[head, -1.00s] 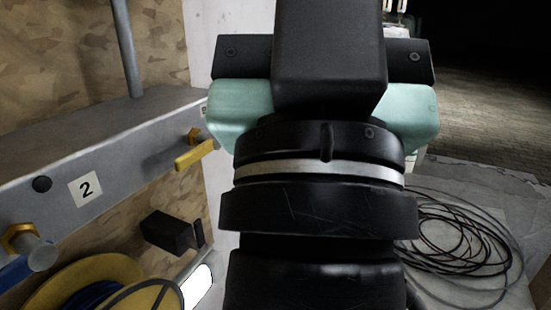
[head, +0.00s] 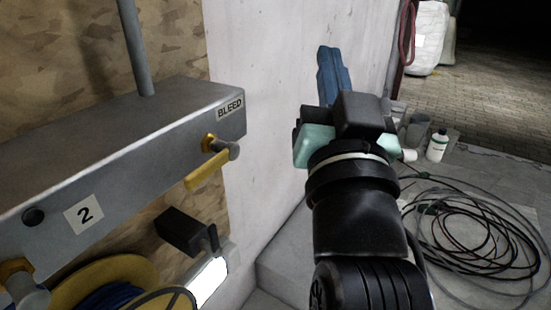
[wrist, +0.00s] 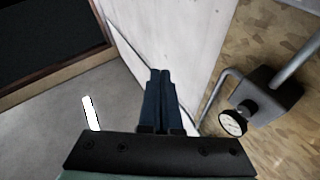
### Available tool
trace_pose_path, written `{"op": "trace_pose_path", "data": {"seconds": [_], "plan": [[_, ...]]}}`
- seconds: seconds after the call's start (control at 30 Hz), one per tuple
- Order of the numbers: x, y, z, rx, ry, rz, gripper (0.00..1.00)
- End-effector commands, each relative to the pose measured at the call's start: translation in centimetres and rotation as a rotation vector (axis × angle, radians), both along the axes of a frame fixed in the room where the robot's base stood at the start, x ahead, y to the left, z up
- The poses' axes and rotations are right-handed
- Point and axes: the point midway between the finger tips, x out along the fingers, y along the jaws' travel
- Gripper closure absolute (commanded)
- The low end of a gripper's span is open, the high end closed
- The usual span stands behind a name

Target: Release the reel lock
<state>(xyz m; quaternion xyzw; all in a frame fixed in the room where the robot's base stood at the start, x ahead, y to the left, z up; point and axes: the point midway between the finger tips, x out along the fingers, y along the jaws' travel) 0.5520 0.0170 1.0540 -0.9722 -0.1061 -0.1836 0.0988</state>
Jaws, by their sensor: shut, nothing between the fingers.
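A yellow reel (head: 110,273) wound with blue hose sits at the lower left of the head view, partly cut off by the frame edge. A black block (head: 180,231) with a small dark tab juts from the wooden board just above and right of it. I cannot tell which part is the reel lock. My gripper (head: 328,55) is shut and empty, well to the right of the reel, in front of the white wall. Its blue fingers lie together in the wrist view (wrist: 160,76), where the reel does not show.
A grey manifold labelled 2 and BLEED (head: 140,140) carries yellow-handled valves (head: 207,170) above the reel. A bright white bar (head: 207,281) is below the block. Coiled cables (head: 470,240) and a white bottle (head: 437,146) are on the right. The wrist view shows a gauge (wrist: 233,123).

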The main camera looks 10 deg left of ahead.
Motion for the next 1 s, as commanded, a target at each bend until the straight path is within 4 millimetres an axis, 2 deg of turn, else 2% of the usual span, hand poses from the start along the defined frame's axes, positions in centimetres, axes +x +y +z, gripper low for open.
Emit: {"op": "trace_pose_path", "data": {"seconds": [0.03, 0.07, 0.1, 0.17, 0.2, 0.3, 0.4, 0.5, 0.63, 1.0], "plan": [[2.5, 0.3, -3.0, 0.052, 0.149, 0.075, 1.00], [3.5, 0.6, -5.4, 0.091, 0.234, 0.128, 1.00], [4.5, 1.1, -8.6, 0.150, 0.344, 0.198, 1.00], [5.0, 1.8, -13.1, 0.250, 0.498, 0.300, 1.00], [4.8, 2.3, -15.9, 0.325, 0.592, 0.368, 1.00], [3.2, 3.4, -21.6, 0.529, 0.788, 0.523, 1.00], [0.7, 4.2, -25.2, 0.728, 0.916, 0.652, 1.00], [-1.4, 4.5, -27.1, 0.891, 0.983, 0.748, 1.00], [-3.1, 4.5, -28.2, 1.022, 1.015, 0.820, 1.00], [-3.7, 4.5, -28.6, 1.067, 1.018, 0.847, 1.00]]}}
